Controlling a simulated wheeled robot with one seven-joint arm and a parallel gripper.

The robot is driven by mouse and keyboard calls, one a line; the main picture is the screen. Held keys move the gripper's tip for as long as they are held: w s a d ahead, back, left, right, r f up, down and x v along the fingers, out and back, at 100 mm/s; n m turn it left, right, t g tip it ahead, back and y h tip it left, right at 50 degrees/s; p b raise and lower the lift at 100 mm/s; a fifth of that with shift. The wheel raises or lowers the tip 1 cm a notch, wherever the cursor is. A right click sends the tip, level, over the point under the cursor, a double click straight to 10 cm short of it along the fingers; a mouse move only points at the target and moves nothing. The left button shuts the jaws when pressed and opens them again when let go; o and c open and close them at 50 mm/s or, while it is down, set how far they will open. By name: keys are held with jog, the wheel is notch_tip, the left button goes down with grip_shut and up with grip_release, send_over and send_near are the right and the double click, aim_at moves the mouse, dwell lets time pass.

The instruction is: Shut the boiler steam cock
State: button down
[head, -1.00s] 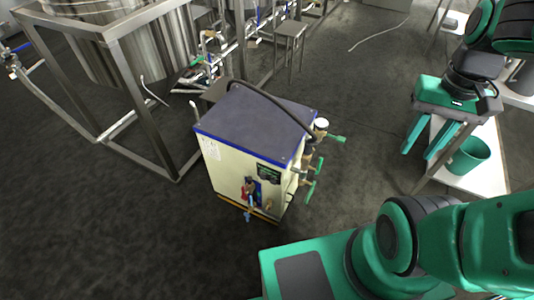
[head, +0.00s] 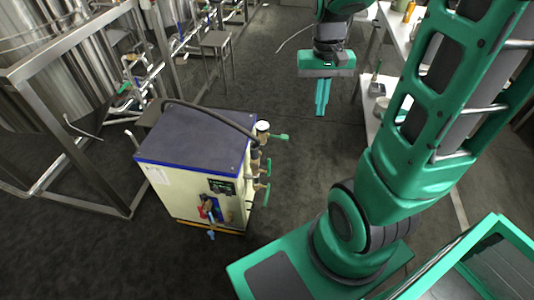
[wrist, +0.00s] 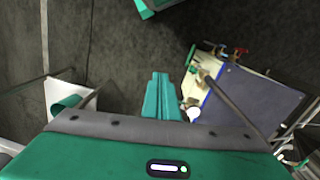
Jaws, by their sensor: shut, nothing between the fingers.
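The boiler (head: 185,190) is a cream box with a dark, blue-edged top, standing on the floor left of centre in the head view. Several cocks with green handles stick out from its right side: an upper one (head: 278,136) beside a white round cap or gauge, and lower ones (head: 265,165). The frames do not label which is the steam cock. My gripper (head: 322,108) is shut and empty, pointing down, to the right of the cocks and apart from them. In the wrist view its fingers (wrist: 162,92) are together, left of the boiler (wrist: 245,100).
A black hose (head: 205,110) runs over the boiler top. Steel tanks in a frame (head: 100,165) and pipework stand at the left. A small metal stool (head: 216,45) is behind. White tables (head: 376,108) stand at the right. Floor between boiler and gripper is clear.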

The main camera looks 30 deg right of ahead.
aim_at(269, 166)
jog(key=w+a+f, duration=0.2)
jog(key=w+f, duration=0.7)
jog(key=w+a+f, duration=0.3)
jog(key=w+f, duration=0.6)
jog(key=f, duration=0.1)
jog(key=shift+a+g+y, duration=0.25)
jog(key=shift+g+y, duration=0.05)
jog(key=shift+g, duration=0.1)
jog(key=shift+w, duration=0.1)
jog(key=s+a+f, duration=0.2)
jog(key=s+f, duration=0.2)
jog(key=f, duration=0.6)
jog(key=shift+s+f, duration=0.2)
jog(key=shift+s, duration=0.15)
jog(key=shift+a, duration=0.1)
jog(key=shift+a, duration=0.1)
